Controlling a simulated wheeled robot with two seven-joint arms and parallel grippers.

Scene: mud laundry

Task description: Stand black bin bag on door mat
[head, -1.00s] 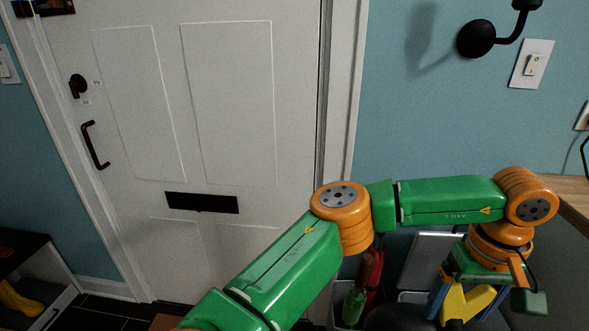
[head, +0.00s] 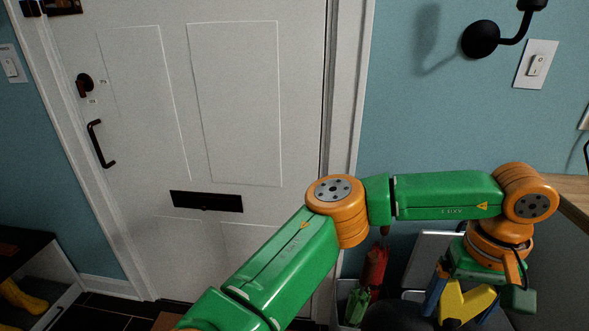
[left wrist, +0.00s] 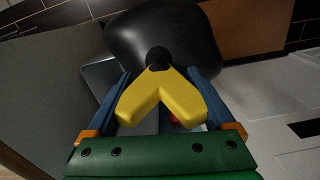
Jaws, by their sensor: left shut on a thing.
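My left gripper (head: 462,302) has blue fingers on either side of a yellow V-shaped tie, and it is shut on the black bin bag by this tie. In the left wrist view, the gripper (left wrist: 163,100) points at the round, dark bag (left wrist: 165,30), with the yellow tie (left wrist: 145,95) at its gathered neck. In the head view only the dark top of the bag (head: 388,318) shows at the bottom edge. A brown patch, which looks like the door mat (left wrist: 245,25), lies beside the bag in the left wrist view. Whether the bag touches the floor cannot be told. My right gripper is out of view.
A white door (head: 235,100) fills the back left. A shoe bench with yellow boots (head: 25,297) stands at the left. A grey bin holding red and green items (head: 374,268) stands by the wall behind my arm. A wooden worktop (head: 572,195) is at the right.

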